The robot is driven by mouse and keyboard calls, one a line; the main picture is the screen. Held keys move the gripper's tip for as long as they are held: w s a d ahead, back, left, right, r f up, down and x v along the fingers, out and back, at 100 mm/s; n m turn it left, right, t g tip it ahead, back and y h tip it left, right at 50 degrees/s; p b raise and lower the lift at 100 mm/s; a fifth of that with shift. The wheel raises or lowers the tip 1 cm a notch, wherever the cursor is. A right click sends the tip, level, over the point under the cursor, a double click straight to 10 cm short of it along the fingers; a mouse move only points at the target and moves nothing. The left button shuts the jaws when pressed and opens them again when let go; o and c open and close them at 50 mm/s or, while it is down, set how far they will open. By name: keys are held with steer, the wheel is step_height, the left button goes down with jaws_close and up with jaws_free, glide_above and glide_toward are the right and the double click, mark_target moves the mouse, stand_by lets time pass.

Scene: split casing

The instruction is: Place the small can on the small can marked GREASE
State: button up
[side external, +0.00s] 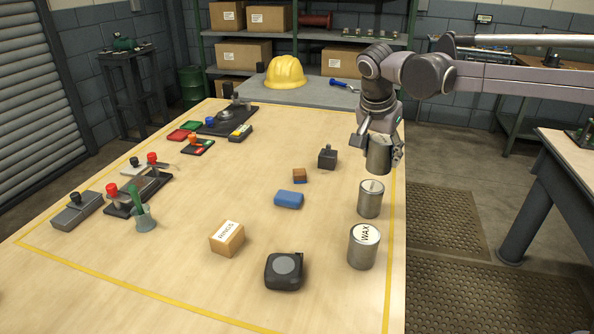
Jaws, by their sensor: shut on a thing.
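My gripper (379,143) is shut on a small grey metal can (378,157), held in the air slightly tilted near the table's right edge. Its fingers hide part of the can's sides. Another small metal can (370,202) stands upright on the table just below the held can in the picture. Its top label is too small to read, so I cannot tell if it says GREASE. A small gap shows between the two cans. A larger can marked WAX (363,250) stands nearer the front.
A dark grey block (328,158), a brown block (299,175), a blue block (288,199), a RINGS box (227,238) and a tape measure (284,271) stand left of the cans. Clamps and tools line the left side. The table's right edge is close to the cans.

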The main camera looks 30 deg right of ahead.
mark_target(375, 169)
steer(key=shift+w+a+f, duration=0.15)
steer(key=shift+a+f, duration=0.15)
steer(key=shift+f, duration=1.9)
steer(key=o, duration=1.4)
steer(key=shift+f, duration=0.15)
steer(key=shift+c, duration=0.2)
